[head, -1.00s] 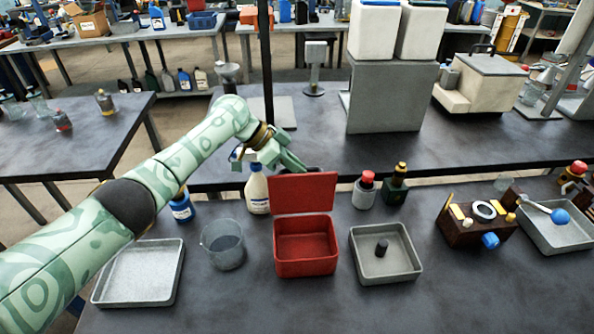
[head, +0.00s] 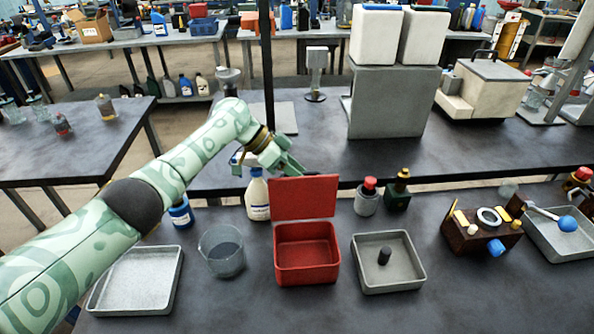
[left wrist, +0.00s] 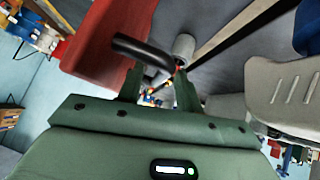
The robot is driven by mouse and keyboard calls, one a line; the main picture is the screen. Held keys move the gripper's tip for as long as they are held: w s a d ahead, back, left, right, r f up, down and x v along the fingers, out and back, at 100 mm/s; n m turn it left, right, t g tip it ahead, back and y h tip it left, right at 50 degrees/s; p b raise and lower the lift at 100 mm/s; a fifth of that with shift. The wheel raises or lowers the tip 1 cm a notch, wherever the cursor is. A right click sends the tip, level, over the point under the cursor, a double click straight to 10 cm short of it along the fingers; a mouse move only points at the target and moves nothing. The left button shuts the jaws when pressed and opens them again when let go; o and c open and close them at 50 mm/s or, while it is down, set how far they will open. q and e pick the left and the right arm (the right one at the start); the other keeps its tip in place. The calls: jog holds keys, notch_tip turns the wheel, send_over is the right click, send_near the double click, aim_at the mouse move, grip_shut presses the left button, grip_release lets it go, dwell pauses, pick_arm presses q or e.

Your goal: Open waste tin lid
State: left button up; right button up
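The red waste tin (head: 307,277) stands on the front bench, and its lid (head: 304,197) stands up at the back edge, so the inside shows. My left gripper (head: 296,167) is just behind the lid's top edge. In the left wrist view, the red lid (left wrist: 100,52) and its dark curved handle (left wrist: 140,48) lie beyond the fingertips. The two fingers (left wrist: 157,80) are spread apart with a gap between them, and the handle passes close to their tips; I cannot tell whether it touches. My right gripper is not in view.
A white bottle (head: 257,198) stands left of the lid, close to my left arm. A glass beaker (head: 222,252) and a grey tray (head: 135,281) are left of the tin. Another tray (head: 389,277) with a dark cylinder is to its right. Two small bottles stand behind that tray.

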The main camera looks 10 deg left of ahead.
pick_arm(q)
jog(key=shift+r, duration=0.1)
jog(key=p+v, duration=0.2)
jog(key=v, duration=1.4)
jog(key=shift+p, duration=0.3)
jog(key=shift+a, duration=0.1)
